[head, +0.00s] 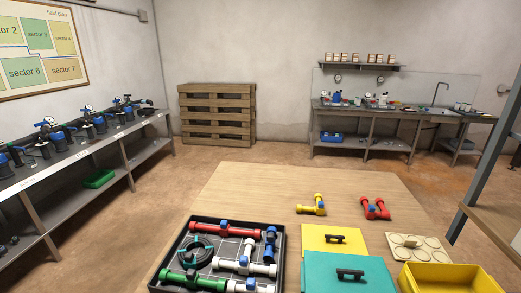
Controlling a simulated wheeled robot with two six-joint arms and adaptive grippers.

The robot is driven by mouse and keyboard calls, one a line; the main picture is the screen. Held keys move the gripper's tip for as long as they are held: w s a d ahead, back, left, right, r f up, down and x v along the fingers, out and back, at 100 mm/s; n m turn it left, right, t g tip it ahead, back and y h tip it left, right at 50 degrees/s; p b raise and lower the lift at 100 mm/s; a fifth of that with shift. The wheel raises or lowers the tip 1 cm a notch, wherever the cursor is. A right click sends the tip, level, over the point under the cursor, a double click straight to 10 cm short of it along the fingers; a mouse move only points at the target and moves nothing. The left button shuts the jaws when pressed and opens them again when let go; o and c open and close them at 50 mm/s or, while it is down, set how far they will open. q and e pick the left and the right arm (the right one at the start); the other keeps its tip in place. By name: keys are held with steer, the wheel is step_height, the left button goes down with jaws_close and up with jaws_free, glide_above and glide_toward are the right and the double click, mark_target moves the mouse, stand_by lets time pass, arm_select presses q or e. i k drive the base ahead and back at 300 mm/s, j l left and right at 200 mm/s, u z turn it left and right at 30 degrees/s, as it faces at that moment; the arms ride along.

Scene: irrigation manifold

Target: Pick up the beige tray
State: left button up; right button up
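A flat beige tray (431,250) with several round recesses lies on the right part of the wooden table (270,187), behind a yellow bin. A small piece sits on its upper left part; it is too small to make out. Neither of my grippers is in view.
A black tray (283,266) of pipe fittings stands at the table's left. A yellow panel (312,240) and a teal panel (318,273), both with black handles, lie beside the beige tray. The yellow bin (412,284) is in front. A yellow fitting (318,204) and red fitting (367,208) lie behind.

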mark_target(405, 247)
steer(key=z, duration=1.55)
